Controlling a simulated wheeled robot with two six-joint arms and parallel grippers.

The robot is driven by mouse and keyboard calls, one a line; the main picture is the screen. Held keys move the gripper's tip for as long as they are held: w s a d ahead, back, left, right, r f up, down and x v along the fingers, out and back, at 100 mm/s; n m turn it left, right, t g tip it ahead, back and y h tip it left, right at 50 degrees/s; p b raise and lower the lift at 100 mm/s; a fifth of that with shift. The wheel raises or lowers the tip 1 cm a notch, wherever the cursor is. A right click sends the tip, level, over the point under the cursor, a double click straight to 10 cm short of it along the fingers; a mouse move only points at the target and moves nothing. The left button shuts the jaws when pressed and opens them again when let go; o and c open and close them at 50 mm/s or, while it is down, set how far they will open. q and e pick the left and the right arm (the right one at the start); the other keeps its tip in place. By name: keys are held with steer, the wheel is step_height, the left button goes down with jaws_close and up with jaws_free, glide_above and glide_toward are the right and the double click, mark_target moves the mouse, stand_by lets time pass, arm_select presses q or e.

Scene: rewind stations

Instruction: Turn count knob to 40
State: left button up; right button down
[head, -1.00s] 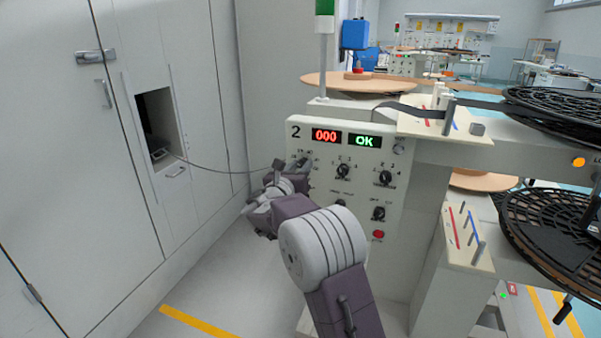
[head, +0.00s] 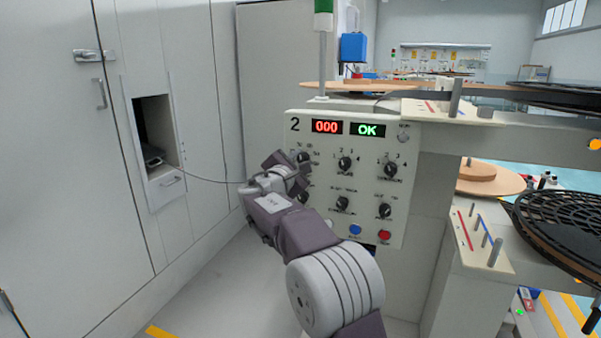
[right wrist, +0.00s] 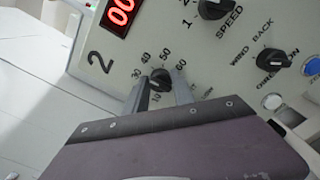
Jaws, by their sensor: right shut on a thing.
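The count knob (right wrist: 160,77) is a black knob with a number scale around it, on the cream panel (head: 413,172) of station 2. My right gripper (right wrist: 159,88) is shut on the count knob, with one finger on each side of it. The scale shows 10, 30, 40, 50 and 60 around the knob; I cannot surely read which number its pointer faces. In the head view my right gripper (head: 287,165) is at the panel's upper left and partly covers the knob (head: 303,157). My left gripper is not in view.
The red display (head: 326,127) reads 000 and the green display (head: 367,129) reads OK. The speed knob (head: 345,164) and other black knobs sit close to the right. A blue button (head: 355,230) and a red button (head: 384,235) are below. A grey cabinet (head: 60,190) stands left.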

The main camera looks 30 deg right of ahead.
steer(key=shift+f+m+b, duration=0.2)
steer(key=shift+m+b, duration=1.55)
steer(key=shift+m, duration=0.65)
steer(key=shift+r, duration=0.1)
steer(key=c, duration=1.1)
jaws_free()
steer(key=shift+o, duration=0.2)
steer(key=v, duration=0.9)
